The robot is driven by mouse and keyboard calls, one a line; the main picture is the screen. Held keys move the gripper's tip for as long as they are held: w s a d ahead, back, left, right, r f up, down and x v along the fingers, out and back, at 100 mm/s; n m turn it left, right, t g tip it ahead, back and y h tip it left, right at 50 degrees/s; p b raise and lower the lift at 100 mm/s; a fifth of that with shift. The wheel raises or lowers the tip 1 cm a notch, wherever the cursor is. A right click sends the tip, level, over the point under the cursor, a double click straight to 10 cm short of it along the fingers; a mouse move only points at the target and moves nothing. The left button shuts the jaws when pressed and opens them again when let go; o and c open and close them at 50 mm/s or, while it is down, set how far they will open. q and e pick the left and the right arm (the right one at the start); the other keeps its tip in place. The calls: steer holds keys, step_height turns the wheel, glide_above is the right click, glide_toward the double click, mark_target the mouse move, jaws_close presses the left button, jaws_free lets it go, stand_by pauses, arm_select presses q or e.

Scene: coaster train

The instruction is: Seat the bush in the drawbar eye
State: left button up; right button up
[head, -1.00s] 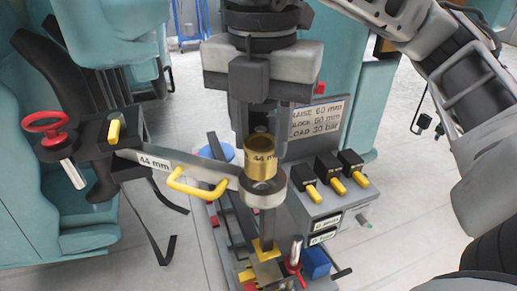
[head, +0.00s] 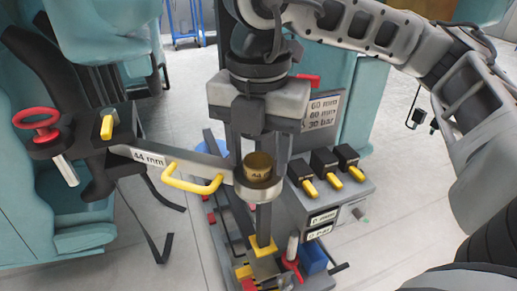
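The brass bush (head: 258,167), marked "44", stands upright at the drawbar eye (head: 257,190), the grey ring at the end of the bar marked "44 mm" (head: 147,158). Its upper part stands above the ring and its lower part is hidden by it. I cannot tell how deep it sits. My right gripper (head: 250,125) hangs pointing down just above and behind the bush. Its grey body shows, but its fingertips are hard to separate from the dark column behind, so its grip is unclear. My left gripper is not in view.
A yellow handle (head: 192,180) sticks out from the bar. A red handwheel (head: 37,122) stands at left. A grey box with several black-and-yellow switches (head: 325,168) stands close right of the eye. A sign (head: 324,110) is partly covered.

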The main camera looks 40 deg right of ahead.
arm_select(q)
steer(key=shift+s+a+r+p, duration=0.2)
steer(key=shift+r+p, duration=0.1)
steer(key=shift+p, duration=0.7)
arm_select(e)
step_height(320, 180, up, 12)
steer(key=shift+r, duration=0.25)
